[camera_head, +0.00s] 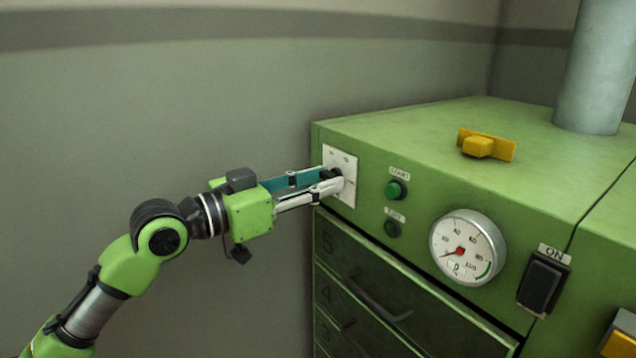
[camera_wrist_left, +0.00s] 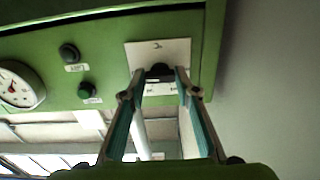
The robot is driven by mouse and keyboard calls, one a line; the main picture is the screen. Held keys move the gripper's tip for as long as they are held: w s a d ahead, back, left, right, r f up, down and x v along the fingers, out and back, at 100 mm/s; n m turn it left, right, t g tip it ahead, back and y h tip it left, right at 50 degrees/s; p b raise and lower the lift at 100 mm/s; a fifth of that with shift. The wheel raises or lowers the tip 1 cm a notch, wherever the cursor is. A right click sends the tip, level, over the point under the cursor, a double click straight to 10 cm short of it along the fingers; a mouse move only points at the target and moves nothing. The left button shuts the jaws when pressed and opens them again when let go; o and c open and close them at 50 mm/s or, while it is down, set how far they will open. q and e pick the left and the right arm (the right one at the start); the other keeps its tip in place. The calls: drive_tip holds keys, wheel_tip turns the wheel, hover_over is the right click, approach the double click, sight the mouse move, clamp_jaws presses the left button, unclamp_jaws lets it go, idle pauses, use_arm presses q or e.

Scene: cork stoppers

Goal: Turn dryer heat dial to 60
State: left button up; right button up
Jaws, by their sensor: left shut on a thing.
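The green dryer cabinet (camera_head: 420,140) stands at the right in the head view. Its heat dial is a dark knob on a white plate (camera_head: 342,160) at the left end of the front panel. My left gripper (camera_head: 334,182) reaches the plate from the left and is shut on the dial. In the left wrist view the dark dial (camera_wrist_left: 159,71) sits between the two fingertips, in front of the white plate (camera_wrist_left: 150,52). The dial's pointer and most scale marks are hidden or too small to read. My right gripper is not in view.
Right of the plate are a green start button (camera_head: 396,190), a darker button (camera_head: 392,228), a round gauge (camera_head: 467,248) and a black ON switch (camera_head: 542,281). Drawers with handles (camera_head: 378,296) lie below. A yellow piece (camera_head: 486,145) and a grey pipe (camera_head: 595,65) are on top.

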use_arm(q)
drive_tip(key=shift+f, duration=0.15)
drive_tip(key=shift+c, duration=0.2)
drive_tip(key=o, duration=1.1)
drive_tip(key=v, duration=1.2)
